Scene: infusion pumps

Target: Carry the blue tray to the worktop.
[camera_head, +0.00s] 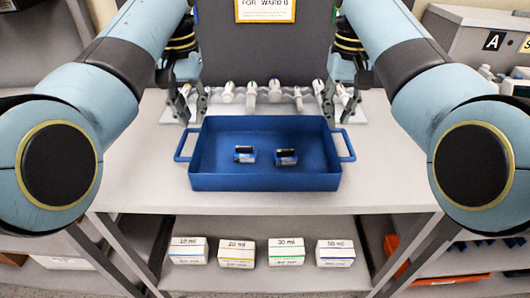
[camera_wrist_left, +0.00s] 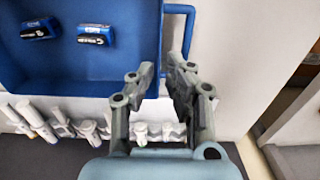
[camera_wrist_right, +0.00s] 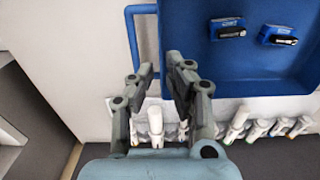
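The blue tray (camera_head: 262,182) sits on a light grey surface in the head view, with a loop handle at each side. Two small blue-and-black batteries (camera_head: 244,154) (camera_head: 286,157) lie inside it. My left gripper (camera_head: 193,116) is open near the tray's back left corner. In the left wrist view its fingers (camera_wrist_left: 160,72) point toward the left handle (camera_wrist_left: 189,35), apart from it. My right gripper (camera_head: 338,116) is open near the back right corner. In the right wrist view its fingers (camera_wrist_right: 160,70) lie near the right handle (camera_wrist_right: 133,35). Contact there is unclear.
A row of several white syringe-like items (camera_head: 275,92) stands behind the tray. A shelf below holds labelled boxes (camera_head: 187,251). A grey cabinet (camera_head: 475,42) marked A is at the back right. The surface beside and in front of the tray is clear.

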